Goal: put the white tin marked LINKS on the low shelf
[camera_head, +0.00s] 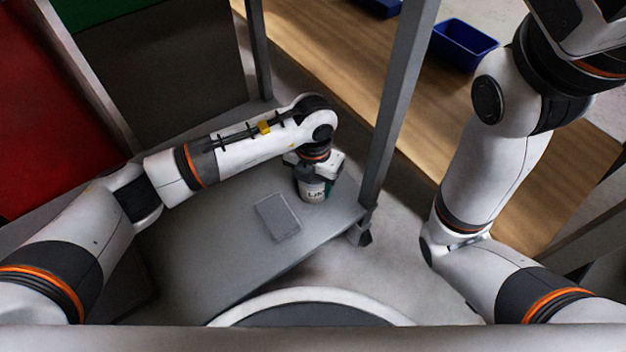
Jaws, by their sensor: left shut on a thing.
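The white tin (313,193) with dark lettering, partly readable as LINKS, is upright at the right end of the grey low shelf (215,260). My left gripper (315,178) points down and is shut on the tin from above, hiding its top. The tin's base is at or just above the shelf surface; I cannot tell whether it touches. My right arm comes in from the right and rises out of the picture at the top right, so its gripper is not in view.
A flat grey rectangular item (278,217) lies on the shelf just left of the tin. A grey upright post (396,105) stands close to the tin's right. Beyond it are a wooden surface (335,75) and a blue bin (464,44). The shelf's front left is clear.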

